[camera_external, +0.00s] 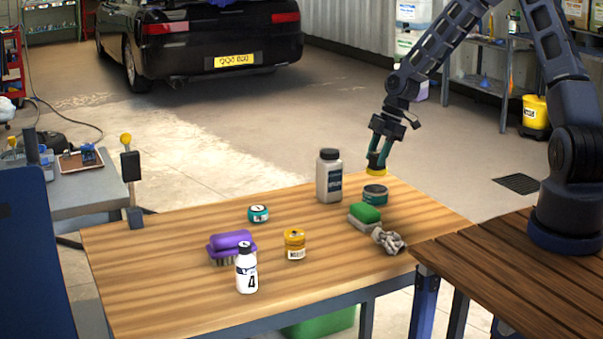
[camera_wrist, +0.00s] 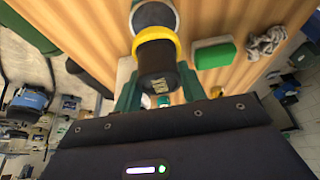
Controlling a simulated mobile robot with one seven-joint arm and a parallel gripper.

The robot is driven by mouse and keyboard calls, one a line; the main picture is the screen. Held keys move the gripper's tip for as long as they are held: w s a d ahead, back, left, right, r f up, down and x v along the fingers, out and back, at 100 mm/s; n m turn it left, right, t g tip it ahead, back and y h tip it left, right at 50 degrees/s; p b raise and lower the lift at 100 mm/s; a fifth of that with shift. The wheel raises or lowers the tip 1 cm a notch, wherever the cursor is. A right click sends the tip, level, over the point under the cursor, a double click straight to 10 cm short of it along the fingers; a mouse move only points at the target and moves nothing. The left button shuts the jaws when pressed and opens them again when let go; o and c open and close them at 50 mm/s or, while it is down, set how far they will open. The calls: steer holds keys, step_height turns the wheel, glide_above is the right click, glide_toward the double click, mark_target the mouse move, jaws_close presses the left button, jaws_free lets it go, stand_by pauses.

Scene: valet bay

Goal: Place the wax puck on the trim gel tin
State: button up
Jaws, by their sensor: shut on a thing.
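My gripper (camera_external: 378,160) is shut on the wax puck (camera_external: 376,171), a dark round piece with a yellow rim. The wrist view shows the puck (camera_wrist: 157,62) between the green fingers of my gripper (camera_wrist: 160,88). The dark teal tin on the wooden table, which I take as the trim gel tin (camera_external: 375,195), stands below the puck, with a gap between them in the external view. In the wrist view the tin (camera_wrist: 154,14) shows just past the yellow rim, partly hidden by the puck.
A grey bottle (camera_external: 329,176) stands left of the tin. A green-topped sponge (camera_external: 364,215) and a crumpled grey cloth (camera_external: 389,241) lie in front. A yellow jar (camera_external: 294,244), small teal jar (camera_external: 258,214), purple brush (camera_external: 231,244) and white bottle (camera_external: 246,270) stand farther left.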

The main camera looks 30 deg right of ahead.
mark_target(377, 169)
steer(key=shift+f, duration=2.3)
steer(key=shift+f, duration=0.15)
steer(key=o, duration=0.9)
steer(key=shift+o, duration=0.2)
